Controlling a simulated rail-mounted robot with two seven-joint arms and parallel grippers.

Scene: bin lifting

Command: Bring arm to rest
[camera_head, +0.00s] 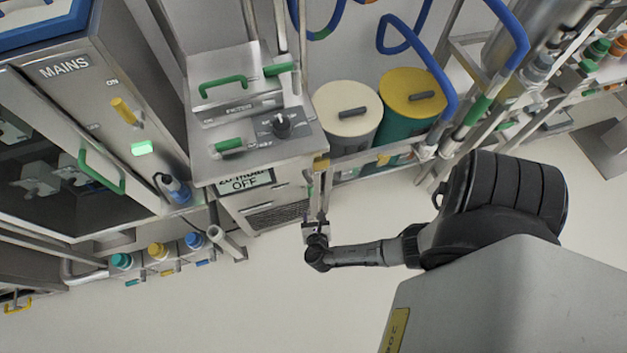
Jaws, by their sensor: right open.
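My right arm (365,253) comes in from the right and reaches left over the pale floor. Its right gripper (320,200) points up the picture, beside the right front corner of the steel cabinet (205,165) with the lit OFF display. Its thin fingers are open, and I see nothing held between them. Whether the fingers touch the rail beside them cannot be told. My left arm and left gripper are not in view.
A cream-lidded bin (347,100) and a yellow-lidded green bin (412,95) stand behind a metal rail. Blue hoses (437,75) hang above the bins. The floor (230,305) in front is clear.

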